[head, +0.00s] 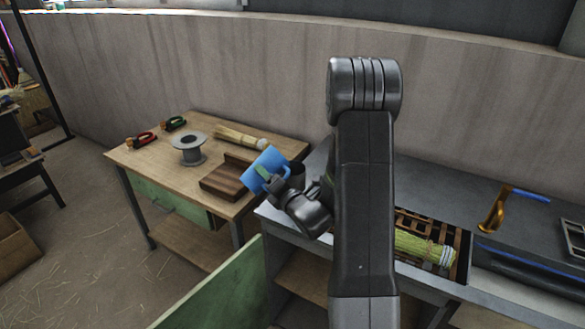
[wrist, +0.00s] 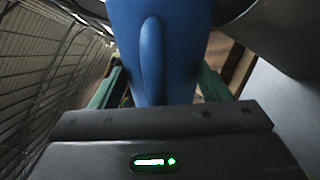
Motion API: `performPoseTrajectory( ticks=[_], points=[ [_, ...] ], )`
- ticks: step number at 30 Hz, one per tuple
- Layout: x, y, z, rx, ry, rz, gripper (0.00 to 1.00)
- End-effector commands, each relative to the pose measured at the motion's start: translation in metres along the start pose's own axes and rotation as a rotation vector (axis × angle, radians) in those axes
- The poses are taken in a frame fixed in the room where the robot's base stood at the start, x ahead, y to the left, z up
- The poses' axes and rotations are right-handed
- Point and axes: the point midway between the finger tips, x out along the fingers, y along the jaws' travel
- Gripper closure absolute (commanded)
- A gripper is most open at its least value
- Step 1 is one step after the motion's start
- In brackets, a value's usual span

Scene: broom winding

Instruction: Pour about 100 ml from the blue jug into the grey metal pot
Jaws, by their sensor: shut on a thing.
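The blue jug (head: 267,163) is held up and tilted, in the middle of the head view. In the wrist view its blue wall (wrist: 185,60) and handle (wrist: 152,60) fill the top centre. My gripper (head: 268,178) is shut on the jug, with its green finger pads beside the handle. Whether liquid is flowing cannot be seen, and the jug's inside is hidden.
The grey bench (head: 480,205) at right carries a slatted tray with green bristles (head: 415,245) and an orange tool (head: 494,212).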

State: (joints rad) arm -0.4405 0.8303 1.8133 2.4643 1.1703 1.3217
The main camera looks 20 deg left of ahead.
Motion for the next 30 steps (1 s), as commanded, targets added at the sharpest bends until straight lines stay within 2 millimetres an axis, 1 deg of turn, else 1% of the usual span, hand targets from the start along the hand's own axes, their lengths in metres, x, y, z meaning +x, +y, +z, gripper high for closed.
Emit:
performPoseTrajectory(
  ticks=[30],
  points=[
    [0.0002, 0.0055, 0.0035, 0.059, -0.001, 0.001, 0.65]
  ],
)
